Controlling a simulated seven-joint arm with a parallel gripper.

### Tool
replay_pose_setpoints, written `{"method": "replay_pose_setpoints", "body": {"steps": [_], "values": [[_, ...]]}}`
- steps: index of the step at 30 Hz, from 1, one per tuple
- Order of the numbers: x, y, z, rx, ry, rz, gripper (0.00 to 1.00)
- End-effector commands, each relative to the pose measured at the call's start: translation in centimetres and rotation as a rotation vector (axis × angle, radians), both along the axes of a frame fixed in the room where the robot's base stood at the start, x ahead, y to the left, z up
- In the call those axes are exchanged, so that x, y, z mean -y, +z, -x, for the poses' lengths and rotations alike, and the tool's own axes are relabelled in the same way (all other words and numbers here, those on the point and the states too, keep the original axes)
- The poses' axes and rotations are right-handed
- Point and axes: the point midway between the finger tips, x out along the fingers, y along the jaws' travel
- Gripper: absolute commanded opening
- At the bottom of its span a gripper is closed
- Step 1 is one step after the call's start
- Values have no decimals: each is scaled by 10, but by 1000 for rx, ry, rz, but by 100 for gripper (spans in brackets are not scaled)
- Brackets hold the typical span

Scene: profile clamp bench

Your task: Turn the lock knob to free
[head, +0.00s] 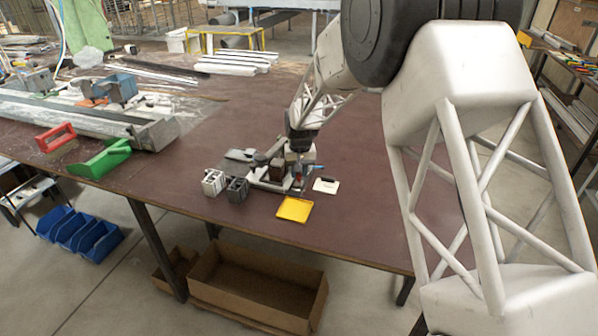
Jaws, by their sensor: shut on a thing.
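A small grey clamp fixture (260,180) with a brown block (277,171) on it sits on the dark red bench top, in the middle of the head view. My gripper (297,172) points down at the fixture's right side, close beside the brown block. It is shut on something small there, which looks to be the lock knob. The knob is mostly hidden by my gripper and too small to make out, so its turned position cannot be told.
Two grey slotted blocks (225,186) stand left of the fixture. A yellow tray (294,209) lies in front and a white card-like piece (326,185) to the right. Green (103,159) and red (56,138) holders stand far left.

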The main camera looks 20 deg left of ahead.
Motion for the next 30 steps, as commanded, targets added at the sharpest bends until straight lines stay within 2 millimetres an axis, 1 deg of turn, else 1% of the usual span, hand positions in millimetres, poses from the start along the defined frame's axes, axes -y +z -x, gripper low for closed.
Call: {"method": "replay_pose_setpoints", "body": {"steps": [4,12,13,17,18,26,30], "values": [[0,0,0,1,37,0,3],[0,0,0,1,39,0,3],[0,0,0,1,39,0,30],[0,0,0,1,38,0,50],[0,0,0,1,38,0,53],[0,1,0,0,38,0,53],[0,5,0,1,38,0,53]]}}
